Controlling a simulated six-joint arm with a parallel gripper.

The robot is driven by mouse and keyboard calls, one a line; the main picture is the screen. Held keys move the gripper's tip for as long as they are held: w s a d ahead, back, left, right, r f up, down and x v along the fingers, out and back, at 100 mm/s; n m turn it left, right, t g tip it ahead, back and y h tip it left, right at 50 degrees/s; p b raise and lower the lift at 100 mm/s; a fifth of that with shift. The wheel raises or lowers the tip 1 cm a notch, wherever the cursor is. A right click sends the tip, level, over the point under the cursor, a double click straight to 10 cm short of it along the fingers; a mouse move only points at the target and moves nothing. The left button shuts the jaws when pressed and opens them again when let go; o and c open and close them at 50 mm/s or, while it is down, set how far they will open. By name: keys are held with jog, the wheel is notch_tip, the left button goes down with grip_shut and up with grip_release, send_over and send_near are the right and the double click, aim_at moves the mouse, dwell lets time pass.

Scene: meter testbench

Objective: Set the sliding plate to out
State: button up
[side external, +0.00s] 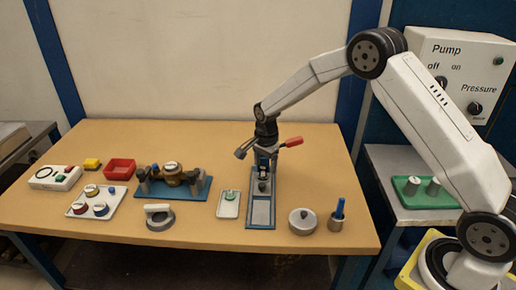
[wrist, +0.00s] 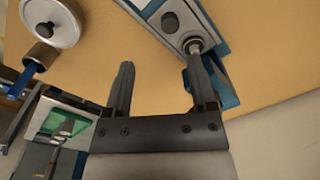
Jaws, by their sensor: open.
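The sliding-plate fixture (side external: 262,211) is a long blue base with a grey track on the front middle of the table. A grey plate with a dark round knob (wrist: 170,22) shows at the top of the wrist view, on the blue base (wrist: 218,82). My gripper (side external: 263,171) is low over the far end of the fixture and partly hides the plate and knob. In the wrist view my gripper (wrist: 161,60) is open, with nothing between its fingers. Its right fingertip is close to a round metal post (wrist: 193,46); I cannot tell if they touch.
A red handle (side external: 291,142) sticks out close beside my gripper. A lidded metal pot (side external: 302,221) and a blue-handled cup (side external: 337,217) stand to the right. A small green-buttoned plate (side external: 228,204) and a blue-based valve fixture (side external: 196,193) are left.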

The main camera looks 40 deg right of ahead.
aim_at(262, 185)
jog(key=shift+w+d+f+m, duration=0.25)
jog(key=shift+w+f+m, duration=0.6)
jog(key=shift+f+m, duration=0.05)
jog(key=shift+f, duration=3.9)
grip_shut()
